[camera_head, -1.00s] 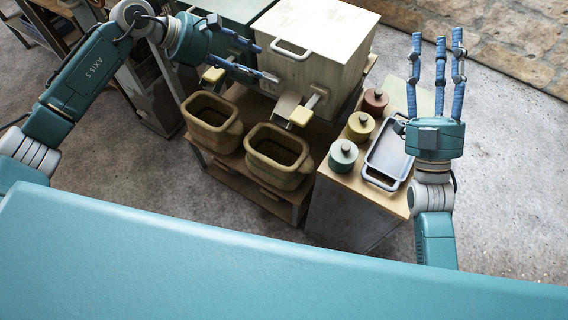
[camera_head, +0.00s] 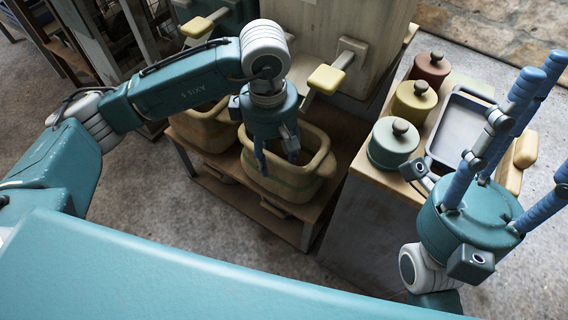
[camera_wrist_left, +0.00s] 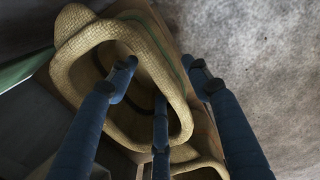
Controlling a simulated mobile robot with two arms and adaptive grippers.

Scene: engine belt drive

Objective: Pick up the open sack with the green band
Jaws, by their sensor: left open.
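The open sack with the green band (camera_head: 305,180) is a tan woven sack with a wide mouth, standing on a low wooden bench. The faint band runs around its side, and in the left wrist view the sack (camera_wrist_left: 150,50) shows its rim and dark inside. My left gripper (camera_head: 277,155) is open, pointing down at the sack's mouth. In the left wrist view its fingers (camera_wrist_left: 160,90) are spread, two over the opening and one by the outer wall; contact is not clear. My right gripper (camera_head: 525,125) is open and empty, fingers upward, at the right.
A second tan sack (camera_head: 203,130) stands just left, partly behind my left arm. Yellow-padded levers (camera_head: 326,79) stick out from the machine above. Right, a cabinet top holds green (camera_head: 393,146), yellow (camera_head: 414,98) and red (camera_head: 430,68) lidded pots and a grey tray (camera_head: 460,125).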

